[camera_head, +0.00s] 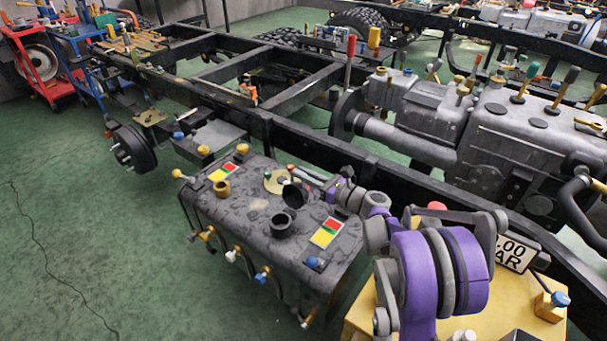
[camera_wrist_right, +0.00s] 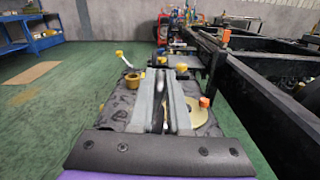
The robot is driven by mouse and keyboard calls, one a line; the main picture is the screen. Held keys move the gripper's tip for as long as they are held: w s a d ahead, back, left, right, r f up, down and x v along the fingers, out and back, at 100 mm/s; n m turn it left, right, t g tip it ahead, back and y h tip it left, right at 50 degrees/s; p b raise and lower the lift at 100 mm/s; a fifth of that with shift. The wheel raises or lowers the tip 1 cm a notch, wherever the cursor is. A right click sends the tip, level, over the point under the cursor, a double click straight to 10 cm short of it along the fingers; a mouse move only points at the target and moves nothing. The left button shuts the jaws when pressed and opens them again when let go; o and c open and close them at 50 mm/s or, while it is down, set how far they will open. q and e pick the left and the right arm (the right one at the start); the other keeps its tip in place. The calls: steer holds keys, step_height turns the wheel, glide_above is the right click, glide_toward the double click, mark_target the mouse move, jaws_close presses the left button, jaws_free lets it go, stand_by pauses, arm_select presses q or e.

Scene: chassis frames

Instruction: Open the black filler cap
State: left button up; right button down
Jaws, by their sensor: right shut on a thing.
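The dark, mottled tank (camera_head: 235,205) stands beside the truck frame in the head view. Its round black filler neck (camera_head: 281,224) is open at the top. The black filler cap (camera_head: 294,196) stands tilted up at the neck's far side, clear of the opening. My right gripper (camera_head: 308,178) reaches in from the right, just behind the cap. In the right wrist view my right gripper (camera_wrist_right: 163,90) has its fingers close together over the tank, with a thin dark piece between them. The fingers hide most of the cap and neck there. My left gripper is not in view.
A beige disc (camera_head: 277,182), a brass fitting (camera_head: 222,188) and coloured labels (camera_head: 327,233) are on the tank top. The black frame rail (camera_head: 350,160) runs close behind. Valves stick out from the tank's front. Green floor (camera_head: 90,250) is clear at left.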

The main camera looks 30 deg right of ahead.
stand_by(0.5)
steer(key=shift+s+a+r+n+p, duration=0.2)
steer(key=shift+a+r+n+p, duration=0.1)
steer(key=shift+a+n+p, duration=0.1)
steer(key=shift+s+a+r+n, duration=0.1)
steer(key=shift+s+a+n, duration=0.1)
steer(key=shift+a, duration=0.2)
steer(key=shift+s+a+r+n, duration=0.1)
steer(key=shift+s+a, duration=0.05)
steer(key=shift+a, duration=0.25)
steer(key=c, duration=0.9)
jaws_free()
steer(key=p+v, duration=0.1)
steer(key=v, duration=0.9)
steer(key=shift+s+d, duration=0.15)
steer(key=shift+s, duration=0.25)
